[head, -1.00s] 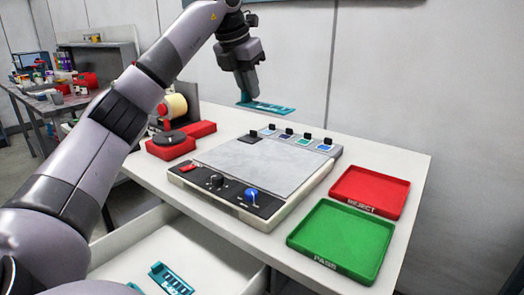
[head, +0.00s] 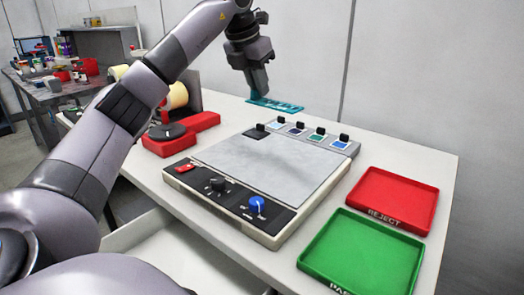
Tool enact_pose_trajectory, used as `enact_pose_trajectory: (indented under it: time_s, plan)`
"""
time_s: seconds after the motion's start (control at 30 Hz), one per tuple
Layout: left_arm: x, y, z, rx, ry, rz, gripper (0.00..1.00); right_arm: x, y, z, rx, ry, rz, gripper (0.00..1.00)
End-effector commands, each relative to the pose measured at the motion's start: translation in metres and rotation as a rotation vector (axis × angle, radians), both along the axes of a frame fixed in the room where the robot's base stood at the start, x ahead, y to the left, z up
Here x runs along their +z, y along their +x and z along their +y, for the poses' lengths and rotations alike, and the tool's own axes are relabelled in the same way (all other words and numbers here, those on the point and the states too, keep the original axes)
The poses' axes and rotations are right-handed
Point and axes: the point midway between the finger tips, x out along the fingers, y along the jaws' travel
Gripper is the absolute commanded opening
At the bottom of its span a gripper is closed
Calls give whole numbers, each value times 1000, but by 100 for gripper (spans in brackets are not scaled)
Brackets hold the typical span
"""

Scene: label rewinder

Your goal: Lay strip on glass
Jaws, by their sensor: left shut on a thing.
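My left gripper (head: 258,92) is shut on a teal strip (head: 282,105) with a row of slots or windows. It holds the strip in the air above the back of the table, behind the inspection device. The glass (head: 268,163) is a grey, flat, bare panel on top of the device, in front of and below the strip. The fingertips partly hide the strip's left end. My right gripper is not in view.
The device has a front panel with knobs (head: 257,205) and several small coloured tiles with black clips (head: 318,138) along its back. A red REJECT tray (head: 395,197) and a green PASS tray (head: 362,255) lie to the right. A rewinder (head: 172,132) stands left. An open drawer (head: 150,235) is below.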

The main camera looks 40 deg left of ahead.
Motion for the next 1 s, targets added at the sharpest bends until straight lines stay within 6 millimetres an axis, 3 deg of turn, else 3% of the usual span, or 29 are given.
enact_pose_trajectory:
  time_s: [0.03, 0.2, 0.4, 0.57, 0.83, 1.0]
  plan:
    - [-20, -1, 1, 1, 1, 6, 0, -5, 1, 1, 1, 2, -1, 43]
    - [-65, -1, 1, 1, 1, 5, 0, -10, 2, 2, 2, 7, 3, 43]
    - [-105, -1, 0, 0, 1, 3, 0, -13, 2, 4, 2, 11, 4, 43]
    - [-118, -1, 0, 0, 0, 2, 0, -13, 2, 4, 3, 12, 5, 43]
    - [-154, -1, 0, 1, 0, 3, 0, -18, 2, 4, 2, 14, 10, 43]
    - [-159, 0, 0, 1, -1, -1, 0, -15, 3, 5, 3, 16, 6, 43]
